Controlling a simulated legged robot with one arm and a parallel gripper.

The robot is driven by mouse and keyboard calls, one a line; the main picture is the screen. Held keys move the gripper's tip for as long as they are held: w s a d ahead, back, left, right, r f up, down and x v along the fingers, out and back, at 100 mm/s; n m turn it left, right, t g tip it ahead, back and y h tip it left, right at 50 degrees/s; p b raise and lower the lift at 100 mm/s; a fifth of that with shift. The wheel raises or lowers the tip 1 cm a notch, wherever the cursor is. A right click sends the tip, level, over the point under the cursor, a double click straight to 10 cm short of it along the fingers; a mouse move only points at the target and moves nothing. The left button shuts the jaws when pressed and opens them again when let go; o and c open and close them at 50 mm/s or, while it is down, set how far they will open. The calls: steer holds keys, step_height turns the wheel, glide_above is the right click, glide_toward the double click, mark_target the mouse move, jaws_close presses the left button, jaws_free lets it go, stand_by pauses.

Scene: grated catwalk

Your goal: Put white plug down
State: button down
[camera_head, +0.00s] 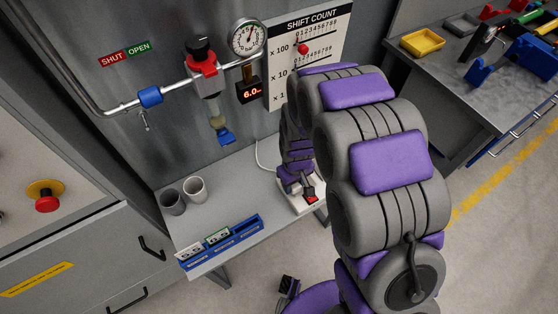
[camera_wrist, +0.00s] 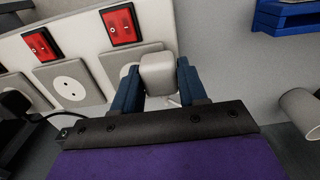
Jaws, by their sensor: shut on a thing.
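The white plug (camera_wrist: 158,72) is a blocky off-white piece between the two blue fingers of my gripper (camera_wrist: 157,90) in the wrist view. The fingers are shut on its sides. Behind it is a white power strip (camera_wrist: 75,28) with round sockets and red rocker switches. The plug overlaps the socket plate at the strip's right end; I cannot tell whether it is seated in a socket or held in front of it. In the head view the strip (camera_head: 298,206) lies on the grey bench, and my arm hides the plug.
A black plug (camera_wrist: 14,104) with a cord sits in the strip's left part. Two cups (camera_head: 195,189) and a blue label rack (camera_head: 222,240) stand on the bench (camera_head: 232,205). Pipework with a gauge (camera_head: 247,38) is on the wall behind. Bare bench lies between the cups and the strip.

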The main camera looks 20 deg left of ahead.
steer(key=w, duration=0.2)
steer(key=w+a+b, duration=0.1)
steer(key=w, duration=0.1)
steer(key=shift+w+a+f, duration=0.1)
steer(key=shift+a+f, duration=0.05)
steer(key=shift+a, duration=0.05)
steer(key=w+a, duration=0.2)
steer(key=w+a+f+b, duration=0.1)
steer(key=w+a, duration=0.2)
steer(key=shift+w+a, duration=0.1)
steer(key=shift+a, duration=0.15)
steer(key=shift+w, duration=0.3)
steer(key=shift+w+d+r, duration=0.1)
steer(key=shift+d, duration=0.3)
step_height(320, 180, down, 3)
steer(key=shift+f+b, duration=0.2)
steer(key=shift+b, duration=0.6)
steer(key=shift+a+f, duration=0.1)
steer(key=shift+a, duration=0.45)
steer(key=shift+d+f, duration=0.3)
steer(key=shift+d, duration=0.3)
steer(key=shift+a+f, duration=0.1)
steer(key=shift+f, duration=0.05)
steer(key=c, duration=1)
jaws_free()
steer(key=shift+a, duration=0.1)
steer(key=o, duration=0.4)
steer(key=shift+a+f, duration=0.1)
steer(key=shift+a, duration=0.15)
steer(key=shift+d, duration=0.2)
